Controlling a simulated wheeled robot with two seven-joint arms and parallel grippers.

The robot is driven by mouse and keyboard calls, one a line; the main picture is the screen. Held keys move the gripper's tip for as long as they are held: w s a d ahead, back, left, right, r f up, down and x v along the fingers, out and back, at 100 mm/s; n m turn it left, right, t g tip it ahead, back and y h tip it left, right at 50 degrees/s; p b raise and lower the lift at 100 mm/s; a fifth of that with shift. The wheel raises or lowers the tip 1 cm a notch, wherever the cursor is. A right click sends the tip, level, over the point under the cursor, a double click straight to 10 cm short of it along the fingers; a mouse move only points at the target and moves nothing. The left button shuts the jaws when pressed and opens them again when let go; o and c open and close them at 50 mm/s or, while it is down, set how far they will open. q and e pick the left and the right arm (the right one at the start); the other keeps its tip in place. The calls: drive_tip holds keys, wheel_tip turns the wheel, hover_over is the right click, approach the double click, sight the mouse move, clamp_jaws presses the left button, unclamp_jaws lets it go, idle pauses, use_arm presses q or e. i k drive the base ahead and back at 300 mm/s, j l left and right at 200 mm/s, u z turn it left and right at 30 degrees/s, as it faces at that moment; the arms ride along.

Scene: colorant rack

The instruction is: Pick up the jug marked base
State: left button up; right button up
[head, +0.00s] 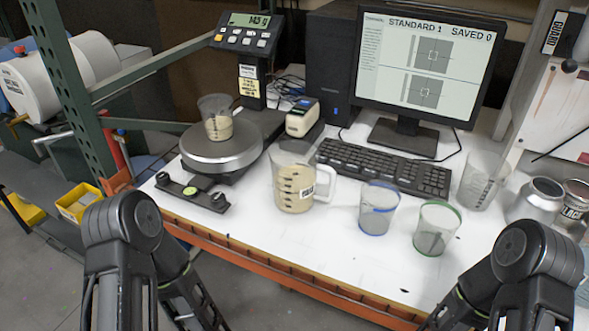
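A clear measuring jug (293,180) with a handle on its right side stands upright on the white bench, near the middle. It holds a beige liquid and has dark level marks. A small white label on it near the handle is too small to read surely. Nothing touches the jug. Only links of my two arms show, at the bottom left and bottom right. Both of my grippers are out of view.
A cup (217,120) with beige content stands on the round scale (222,148), whose display seems to read 14.5 g. Blue-rimmed (377,210) and green-rimmed (435,228) cups stand right of the jug. A keyboard (385,168) lies behind. The bench front is clear.

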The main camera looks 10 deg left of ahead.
sight(294, 164)
drive_tip(key=k+z, duration=0.45)
drive_tip(key=k+l+z, duration=0.15)
drive_tip(key=z, duration=0.25)
drive_tip(key=k+l+z, duration=0.3)
drive_tip(key=z, duration=0.15)
drive_tip(key=k, duration=0.15)
